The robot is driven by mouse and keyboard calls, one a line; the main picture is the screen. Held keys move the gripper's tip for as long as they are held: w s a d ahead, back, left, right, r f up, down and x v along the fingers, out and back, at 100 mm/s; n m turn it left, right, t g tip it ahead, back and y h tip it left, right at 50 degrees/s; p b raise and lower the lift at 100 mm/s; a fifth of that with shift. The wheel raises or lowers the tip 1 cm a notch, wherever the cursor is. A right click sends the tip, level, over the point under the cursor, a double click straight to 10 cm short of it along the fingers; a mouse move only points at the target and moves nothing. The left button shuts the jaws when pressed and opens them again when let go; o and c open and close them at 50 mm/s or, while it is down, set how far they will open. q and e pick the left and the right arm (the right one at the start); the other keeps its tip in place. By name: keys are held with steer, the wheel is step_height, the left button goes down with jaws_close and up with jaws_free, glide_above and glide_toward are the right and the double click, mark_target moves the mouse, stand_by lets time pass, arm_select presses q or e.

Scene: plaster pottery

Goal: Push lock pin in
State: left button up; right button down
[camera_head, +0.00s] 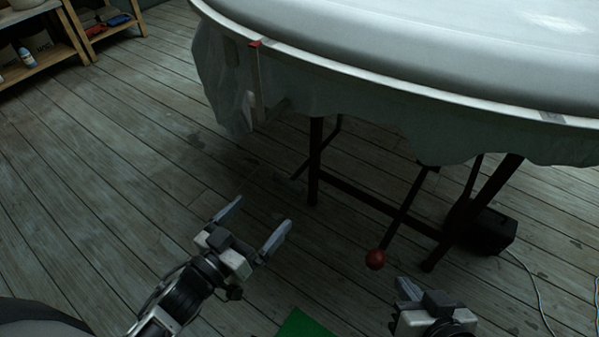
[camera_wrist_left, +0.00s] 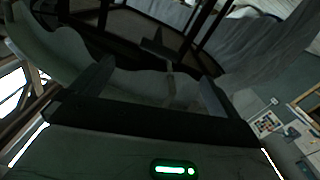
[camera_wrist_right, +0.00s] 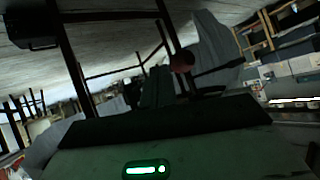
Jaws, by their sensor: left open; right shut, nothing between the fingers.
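A red ball knob (camera_head: 375,260) sits on the lower end of a dark rod that slants down from under the round table. It also shows in the right wrist view (camera_wrist_right: 182,61), just beyond the fingertips. I cannot make out for certain which part is the lock pin. My right gripper (camera_head: 408,287) is shut and empty, below and right of the knob in the head view. A gap between them cannot be judged well. My left gripper (camera_head: 252,222) is open and empty over the floor, left of the table legs. Its spread fingers show in the left wrist view (camera_wrist_left: 154,88).
The large white round table (camera_head: 430,50) has a draped sheet (camera_head: 330,95) under its rim. An upright strip with a red top (camera_head: 255,75) is at its left edge. Dark legs and a black box (camera_head: 485,232) stand below. Wooden shelves (camera_head: 40,45) are far left. Floor at left is clear.

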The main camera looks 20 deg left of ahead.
mark_target(291, 181)
arm_select(q)
steer(key=b+x, duration=0.1)
steer(key=x, duration=1.2)
steer(key=shift+b, duration=0.35)
steer(key=shift+w+d, duration=0.15)
steer(key=shift+w, duration=0.35)
arm_select(e)
steer(key=f, duration=0.1)
steer(key=f+g, duration=0.1)
steer(key=f, duration=0.1)
steer(key=shift+w+a+f, duration=0.1)
steer(key=shift+a+f, duration=0.15)
steer(key=shift+a, duration=0.15)
